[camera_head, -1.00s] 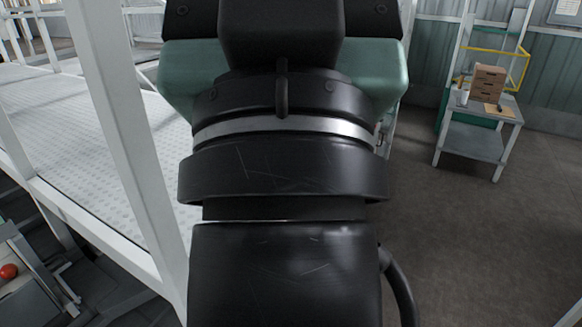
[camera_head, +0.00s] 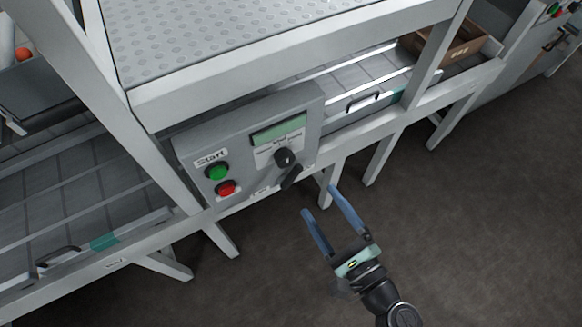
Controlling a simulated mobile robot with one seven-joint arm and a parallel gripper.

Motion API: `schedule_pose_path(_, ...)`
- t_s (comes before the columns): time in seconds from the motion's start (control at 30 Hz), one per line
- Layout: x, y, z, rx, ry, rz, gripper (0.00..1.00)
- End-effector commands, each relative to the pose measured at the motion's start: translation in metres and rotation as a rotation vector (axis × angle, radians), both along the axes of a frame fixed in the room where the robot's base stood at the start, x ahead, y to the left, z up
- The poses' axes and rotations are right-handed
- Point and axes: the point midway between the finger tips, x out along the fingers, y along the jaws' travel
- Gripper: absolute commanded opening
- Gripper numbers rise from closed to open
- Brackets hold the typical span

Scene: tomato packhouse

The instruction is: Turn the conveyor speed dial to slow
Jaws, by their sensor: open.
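The conveyor speed dial (camera_head: 285,157) is a black knob on the right half of a grey control box (camera_head: 240,135). It sits below a greenish display (camera_head: 278,129), with small lettering around it that is too small to read. A second black piece (camera_head: 291,177) shows just below the dial; I cannot tell whether it is part of it. My gripper (camera_head: 319,199) is open, with two blue fingers apart and nothing between them. It is below and to the right of the dial, apart from the box, with its fingers pointing up and left toward it.
A green button (camera_head: 217,172) under a "Start" label and a red button (camera_head: 225,188) sit left of the dial. White frame posts and rails (camera_head: 270,75) surround the box. A cardboard box (camera_head: 455,48) lies on the conveyor at right. The floor (camera_head: 480,220) at right is clear.

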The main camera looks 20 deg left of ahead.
Motion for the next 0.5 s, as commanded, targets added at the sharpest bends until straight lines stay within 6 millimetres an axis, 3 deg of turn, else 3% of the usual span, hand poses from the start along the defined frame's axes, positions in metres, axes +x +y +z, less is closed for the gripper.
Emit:
schedule_pose_path(0.03,-0.007,-0.001,-0.008,0.038,0.024,-0.003,0.81)
schedule_pose_path(0.17,-0.009,0.002,-0.009,0.080,0.040,-0.004,0.81)
schedule_pose_path(0.5,0.030,0.052,-0.008,0.078,0.037,-0.001,0.81)
